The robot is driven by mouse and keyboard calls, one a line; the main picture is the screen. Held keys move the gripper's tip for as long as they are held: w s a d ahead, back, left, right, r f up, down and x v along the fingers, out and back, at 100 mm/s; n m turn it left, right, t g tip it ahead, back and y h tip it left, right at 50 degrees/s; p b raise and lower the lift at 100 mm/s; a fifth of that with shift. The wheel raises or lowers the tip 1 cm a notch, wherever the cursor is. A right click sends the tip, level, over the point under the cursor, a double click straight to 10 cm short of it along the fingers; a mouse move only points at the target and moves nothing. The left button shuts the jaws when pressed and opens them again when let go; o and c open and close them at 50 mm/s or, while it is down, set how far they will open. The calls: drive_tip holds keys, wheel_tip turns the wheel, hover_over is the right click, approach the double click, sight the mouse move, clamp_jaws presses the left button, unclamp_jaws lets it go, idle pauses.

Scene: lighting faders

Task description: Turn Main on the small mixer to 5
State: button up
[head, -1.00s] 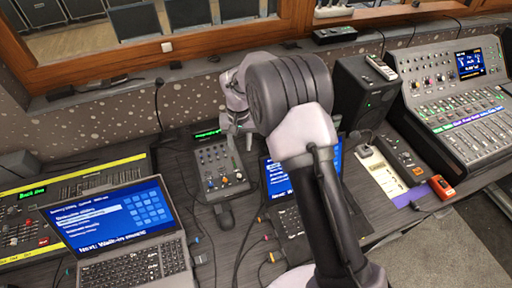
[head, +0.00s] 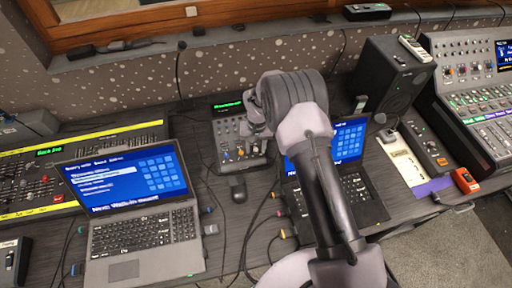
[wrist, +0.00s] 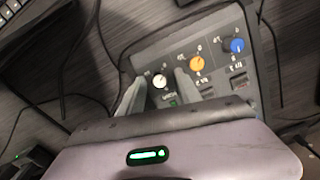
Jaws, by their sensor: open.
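The small mixer (head: 236,153) is a grey box with a green-lit display, standing at the middle of the desk between two laptops. In the wrist view, its panel (wrist: 218,52) shows a white knob (wrist: 158,81), an orange knob (wrist: 196,63) and a blue knob (wrist: 237,45) in a slanting row. Their labels are too small to read, so I cannot tell which is Main. My gripper (wrist: 160,80) is open, its two fingertips on either side of the white knob in the picture. Contact cannot be told. In the head view, my arm hides part of the mixer's right side.
An open laptop (head: 140,232) stands left of the mixer, and another (head: 352,190) stands right, partly behind my arm. Loose cables lie in front of the mixer. A black speaker (head: 387,75) and a larger console (head: 480,100) stand at the right.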

clamp_jaws()
drive_tip(key=m+b, duration=0.3)
drive_tip(key=m, duration=0.2)
drive_tip(key=shift+d+f+m+b, duration=0.1)
drive_tip(key=shift+m+b, duration=0.2)
drive_tip(key=m+y+b, duration=0.1)
drive_tip(key=m+b, duration=0.1)
drive_tip(key=m, duration=0.3)
drive_tip(key=shift+t, duration=0.3)
drive_tip(key=m+b, duration=0.2)
drive_tip(key=m, duration=0.4)
drive_tip(key=shift+s+m, duration=0.1)
drive_tip(key=shift+m, duration=0.2)
drive_tip(key=m+t, duration=0.1)
drive_tip(key=m, duration=0.5)
drive_tip(key=shift+m, duration=0.6)
